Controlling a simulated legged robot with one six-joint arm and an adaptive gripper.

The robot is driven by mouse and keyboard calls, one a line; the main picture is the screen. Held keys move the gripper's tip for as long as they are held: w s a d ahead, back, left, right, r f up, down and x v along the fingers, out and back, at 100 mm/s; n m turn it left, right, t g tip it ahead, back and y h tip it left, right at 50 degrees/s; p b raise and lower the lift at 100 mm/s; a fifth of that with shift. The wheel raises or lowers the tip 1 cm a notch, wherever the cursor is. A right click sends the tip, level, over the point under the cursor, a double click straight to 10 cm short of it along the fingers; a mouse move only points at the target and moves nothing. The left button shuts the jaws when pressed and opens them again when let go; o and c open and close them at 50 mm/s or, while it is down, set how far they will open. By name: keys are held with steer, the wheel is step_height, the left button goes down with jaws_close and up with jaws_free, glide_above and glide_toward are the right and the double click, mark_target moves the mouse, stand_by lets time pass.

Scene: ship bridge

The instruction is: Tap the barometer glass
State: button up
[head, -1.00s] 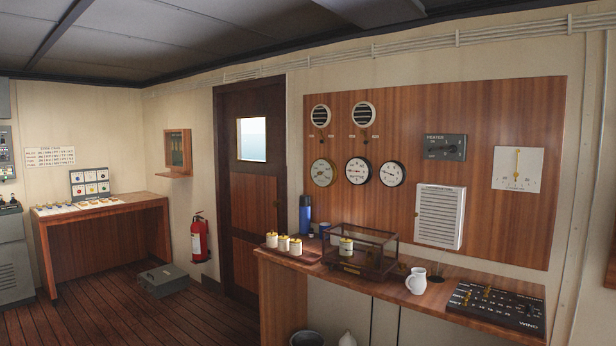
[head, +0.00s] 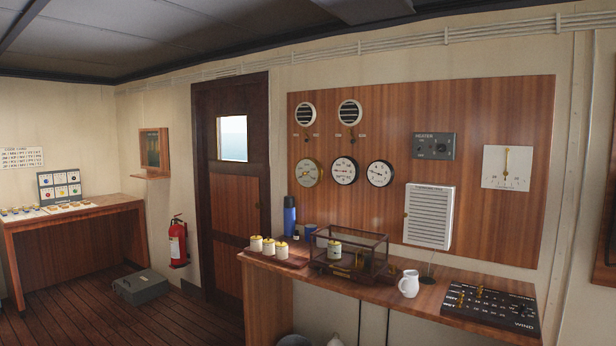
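Three round dials hang in a row on the wooden wall panel (head: 480,120). The left dial (head: 309,173) has a brass-toned rim and a tan face. The middle dial (head: 344,170) and the right dial (head: 380,173) have dark rims and white faces. Their lettering is too small to read, so I cannot tell which is the barometer. A glass-sided case (head: 322,262) with a white drum inside stands on the wooden counter below them. My gripper is not in view.
The counter (head: 405,295) also bears small white canisters (head: 269,247), a blue flask (head: 289,215), a white jug (head: 409,284) and a black switch panel (head: 490,310). A grey box (head: 140,287) lies on the floor near the fire extinguisher (head: 178,242). Open floor (head: 185,320) shows at lower left.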

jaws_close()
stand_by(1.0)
